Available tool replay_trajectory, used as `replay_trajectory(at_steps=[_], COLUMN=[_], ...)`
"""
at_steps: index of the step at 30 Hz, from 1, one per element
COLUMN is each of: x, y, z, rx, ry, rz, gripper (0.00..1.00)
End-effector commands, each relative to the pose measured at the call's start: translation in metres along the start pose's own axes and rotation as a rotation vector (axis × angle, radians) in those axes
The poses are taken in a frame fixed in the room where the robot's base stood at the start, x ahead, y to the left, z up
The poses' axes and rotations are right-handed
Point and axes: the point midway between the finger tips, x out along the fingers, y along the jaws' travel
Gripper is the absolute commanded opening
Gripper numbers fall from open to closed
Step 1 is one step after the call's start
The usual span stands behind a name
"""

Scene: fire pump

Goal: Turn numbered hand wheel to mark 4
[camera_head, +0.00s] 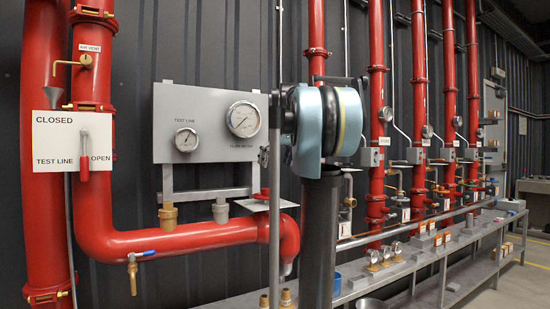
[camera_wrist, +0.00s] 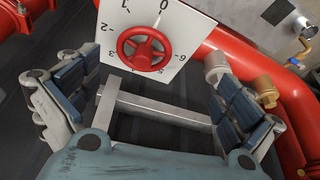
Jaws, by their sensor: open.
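The red hand wheel (camera_wrist: 144,48) sits on a white numbered plate (camera_wrist: 184,28) in the wrist view's upper middle. In the head view the red wheel (camera_head: 262,194) and plate (camera_head: 284,203) appear small and almost edge-on, partly hidden by my arm. My gripper (camera_wrist: 155,82) is open and empty, its dark-padded fingers spread to either side. The wheel lies beyond the fingers, apparently untouched.
A grey gauge panel (camera_head: 205,105) is above the red pipe (camera_head: 175,239) on the left. A test line lever (camera_head: 84,160) hangs on its white sign. A low metal bench (camera_head: 400,268) runs along the wall, with several red risers behind it.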

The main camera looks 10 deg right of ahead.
Motion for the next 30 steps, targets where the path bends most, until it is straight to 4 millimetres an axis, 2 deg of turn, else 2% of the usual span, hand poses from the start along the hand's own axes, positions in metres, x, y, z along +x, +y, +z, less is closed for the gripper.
replay_trajectory(at_steps=[1,4,11,17,30], x=[-0.007,-0.017,-0.022,-0.002,0.069], y=[0.008,0.019,0.028,0.028,0.027], z=[-0.011,-0.027,-0.041,-0.041,-0.043], rx=[-0.012,-0.037,-0.06,-0.061,-0.059], ry=[0.006,0.018,0.027,0.028,0.028], rz=[-0.002,-0.006,-0.008,-0.009,-0.009], gripper=[1.0,1.0,1.0,1.0,1.0])
